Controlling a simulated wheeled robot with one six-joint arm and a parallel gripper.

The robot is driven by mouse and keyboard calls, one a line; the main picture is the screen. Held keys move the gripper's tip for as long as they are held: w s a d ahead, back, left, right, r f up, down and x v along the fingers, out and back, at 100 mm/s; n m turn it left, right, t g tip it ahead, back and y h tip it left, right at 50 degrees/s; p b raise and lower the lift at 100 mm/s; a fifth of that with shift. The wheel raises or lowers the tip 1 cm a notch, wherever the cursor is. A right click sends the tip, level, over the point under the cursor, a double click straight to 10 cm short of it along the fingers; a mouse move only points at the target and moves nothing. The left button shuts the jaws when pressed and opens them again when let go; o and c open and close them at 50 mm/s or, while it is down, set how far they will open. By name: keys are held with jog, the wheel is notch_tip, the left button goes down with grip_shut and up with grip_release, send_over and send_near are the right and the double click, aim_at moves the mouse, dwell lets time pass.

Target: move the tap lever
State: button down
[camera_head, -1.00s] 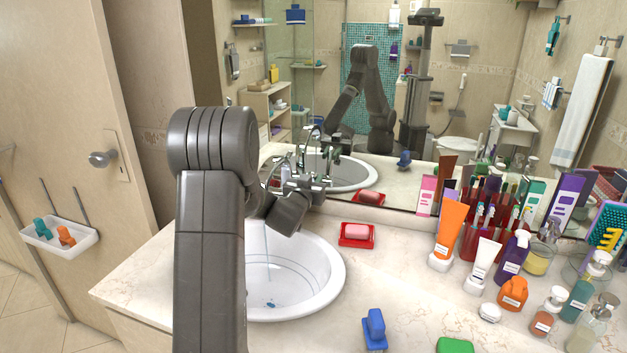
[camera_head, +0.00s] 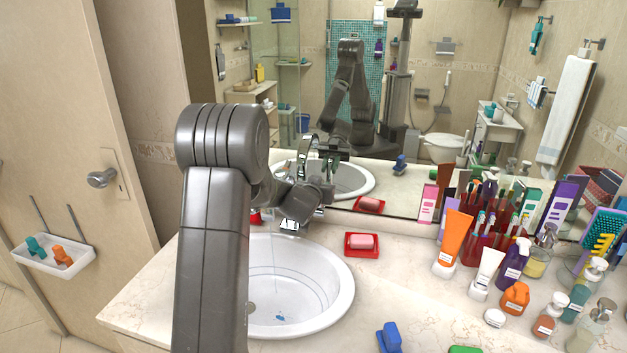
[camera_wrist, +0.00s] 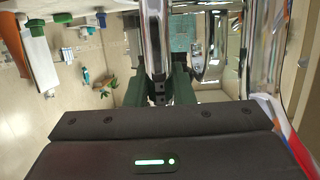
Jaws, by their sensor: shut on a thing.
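The chrome tap stands behind the basin, mostly hidden by my arm in the head view; its base (camera_head: 291,226) shows below my wrist. In the wrist view my gripper (camera_wrist: 160,88) has its dark green fingers on both sides of a chrome bar (camera_wrist: 155,40), which seems to be the tap lever, and is shut on it. Another shiny chrome part (camera_wrist: 262,55) of the tap stands to the right. The exact contact is partly hidden.
A red soap dish (camera_head: 362,252) with pink soap is right of the tap. Tubes, brushes and bottles, including an orange tube (camera_head: 453,240), crowd the right. A blue object (camera_head: 389,338) lies at the front. The mirror is close behind the tap.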

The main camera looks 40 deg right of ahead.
jog(key=shift+w+d+r+g+y+p, duration=0.2)
jog(key=shift+d+g+y+p, duration=0.15)
jog(key=shift+p, duration=0.8)
jog(key=shift+f, duration=0.2)
jog(key=shift+a, duration=0.1)
jog(key=c, duration=1.2)
grip_release()
jog(key=shift+c, duration=0.2)
jog(key=b+v, duration=0.2)
jog(key=v, duration=1.1)
jog(key=shift+s+a, duration=0.25)
jog(key=shift+w+r, duration=0.1)
